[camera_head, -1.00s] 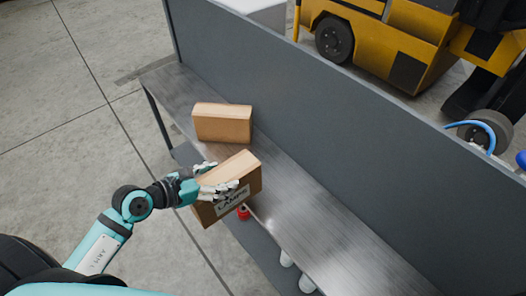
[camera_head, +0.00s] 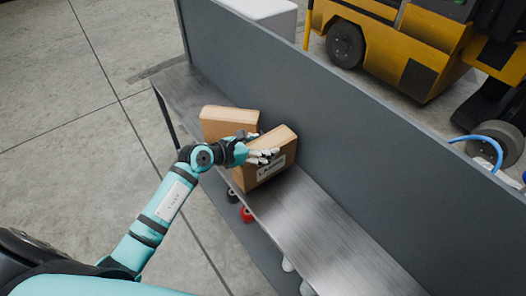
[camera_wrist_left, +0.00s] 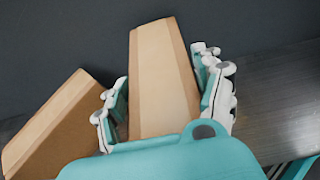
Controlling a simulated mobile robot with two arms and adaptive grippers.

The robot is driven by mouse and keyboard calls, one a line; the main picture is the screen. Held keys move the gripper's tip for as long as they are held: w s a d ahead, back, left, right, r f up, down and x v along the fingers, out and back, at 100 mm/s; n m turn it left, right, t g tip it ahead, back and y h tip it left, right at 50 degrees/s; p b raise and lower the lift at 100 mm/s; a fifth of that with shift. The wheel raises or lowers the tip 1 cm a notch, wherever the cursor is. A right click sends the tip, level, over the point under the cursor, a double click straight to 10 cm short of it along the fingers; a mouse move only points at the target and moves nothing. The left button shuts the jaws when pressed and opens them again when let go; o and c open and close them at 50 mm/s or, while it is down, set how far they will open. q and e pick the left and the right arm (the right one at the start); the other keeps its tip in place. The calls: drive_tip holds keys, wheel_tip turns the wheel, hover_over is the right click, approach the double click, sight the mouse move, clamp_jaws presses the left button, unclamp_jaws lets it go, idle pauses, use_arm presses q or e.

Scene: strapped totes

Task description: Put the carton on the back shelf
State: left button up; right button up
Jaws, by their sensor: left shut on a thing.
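The carton (camera_head: 268,172) is a brown box with a white "LAMPS" label on its front. My left gripper (camera_head: 263,155) is shut on it, with fingers on both sides. The carton is at the metal shelf (camera_head: 325,225), near the grey back panel; whether its base touches the shelf I cannot tell. In the left wrist view the carton (camera_wrist_left: 160,80) stands between the two white-and-teal fingers (camera_wrist_left: 165,95). A second brown carton (camera_head: 228,122) stands on the shelf just to its left, partly behind my gripper. My right gripper is not in view.
The tall grey panel (camera_head: 330,110) runs along the shelf's back. Below the shelf are a red item (camera_head: 247,214), a black item (camera_head: 232,196) and white items (camera_head: 306,288). The shelf to the right is bare. A yellow forklift (camera_head: 400,45) stands behind the panel.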

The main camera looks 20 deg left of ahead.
use_arm(q)
drive_tip(key=shift+w+d+r, duration=0.15)
drive_tip(key=shift+w+r, duration=0.1)
drive_tip(key=shift+w, duration=0.25)
drive_tip(key=shift+f, duration=1.85)
drive_tip(key=shift+f, duration=0.15)
drive_tip(key=o, duration=1.8)
drive_tip(key=shift+s, duration=0.15)
drive_tip(key=shift+v, duration=6.05)
